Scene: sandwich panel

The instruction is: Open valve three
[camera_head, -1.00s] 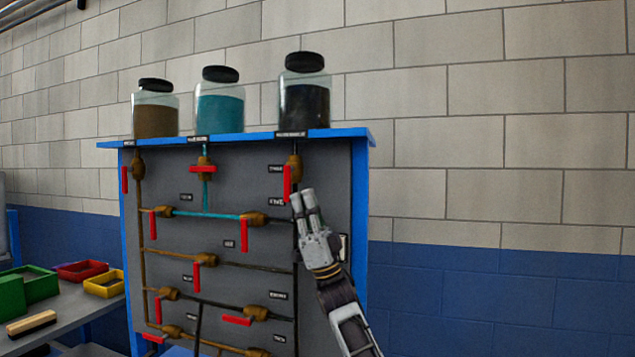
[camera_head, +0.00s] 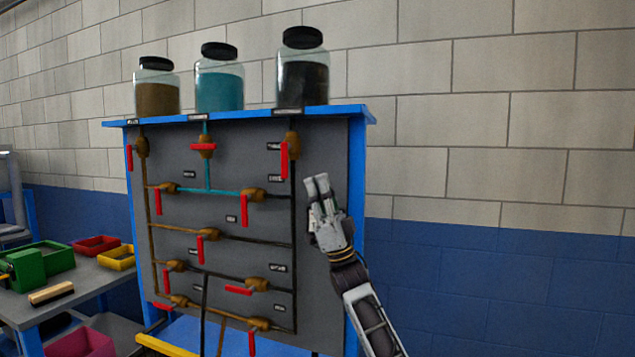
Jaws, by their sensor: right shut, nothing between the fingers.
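The panel (camera_head: 330,150) is grey with a blue frame and carries brown valves with red handles on pipes. Its labels are too small to read, so I cannot tell which valve is three. The top right valve (camera_head: 292,140) sits under the dark jar; its red handle (camera_head: 284,160) hangs vertical, along the pipe. The top middle valve (camera_head: 207,140) has its red handle (camera_head: 203,147) crosswise. The top left valve (camera_head: 142,147) has a vertical handle (camera_head: 130,158). My right gripper (camera_head: 317,184) is shut and empty, right of and below the top right handle, apart from it. My left gripper is out of view.
Jars of brown (camera_head: 157,95), teal (camera_head: 219,88) and dark (camera_head: 303,80) contents stand on the panel's top. Several lower valves have red handles, some vertical, some sideways. A table (camera_head: 75,290) with coloured bins and a brush stands at left. Right of the panel is clear wall.

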